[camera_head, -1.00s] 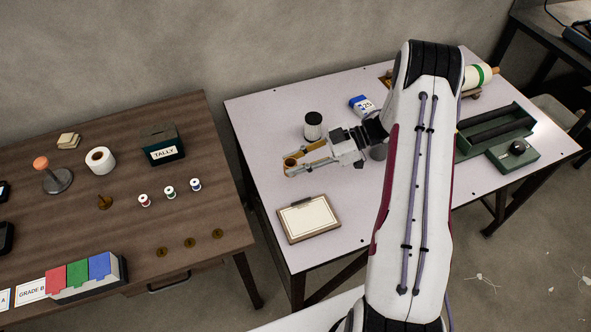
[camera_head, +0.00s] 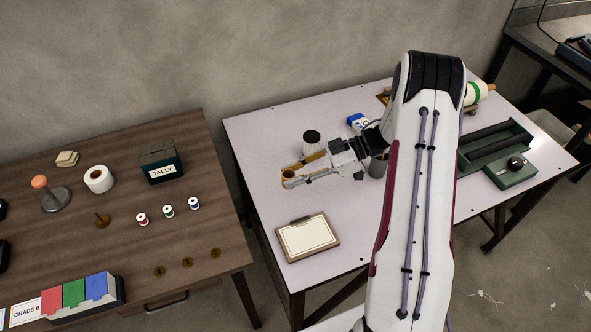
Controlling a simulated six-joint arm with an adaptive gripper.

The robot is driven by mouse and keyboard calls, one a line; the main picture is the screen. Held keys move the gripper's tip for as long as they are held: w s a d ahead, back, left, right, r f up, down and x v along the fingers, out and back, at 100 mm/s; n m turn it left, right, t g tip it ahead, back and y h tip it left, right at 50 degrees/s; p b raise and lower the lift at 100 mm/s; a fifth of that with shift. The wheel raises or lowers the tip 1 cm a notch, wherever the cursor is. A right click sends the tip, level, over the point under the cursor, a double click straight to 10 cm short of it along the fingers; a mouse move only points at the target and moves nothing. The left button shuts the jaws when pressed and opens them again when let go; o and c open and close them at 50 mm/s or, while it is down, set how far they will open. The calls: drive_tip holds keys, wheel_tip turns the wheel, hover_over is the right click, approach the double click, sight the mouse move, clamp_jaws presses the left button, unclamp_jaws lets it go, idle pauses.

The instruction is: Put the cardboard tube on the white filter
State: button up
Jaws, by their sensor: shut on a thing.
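A short brown ring-shaped piece, which looks like the cardboard tube (camera_head: 288,175), is between the fingertips of my gripper (camera_head: 290,179). The gripper is shut on it and reaches left over the pale table. A white cylinder with a black top (camera_head: 311,145) stands upright just behind the fingers, and they hide its lower part. It may be the white filter, but I cannot tell for sure. I cannot tell how high the tube is above the table.
A clipboard (camera_head: 307,237) lies in front of the gripper. A grey cylinder (camera_head: 378,166) is partly hidden by my arm. A green tray (camera_head: 495,146) is at right. The table's left part is clear.

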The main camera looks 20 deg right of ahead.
drive_tip(key=shift+w+d+r, duration=0.15)
drive_tip(key=shift+r, duration=0.25)
wheel_tip(320, 180, up, 3)
drive_tip(key=w+m+t, duration=0.1)
drive_tip(key=w, duration=0.2)
wheel_tip(320, 180, up, 5)
drive_tip(key=m+t+h, duration=0.8)
drive_tip(key=m+t, duration=0.1)
drive_tip(key=m, duration=0.1)
hover_over(315, 138)
drive_tip(key=shift+r, duration=0.2)
drive_tip(key=shift+f, duration=0.1)
drive_tip(key=shift+f, duration=3.05)
drive_tip(key=shift+f, duration=1.85)
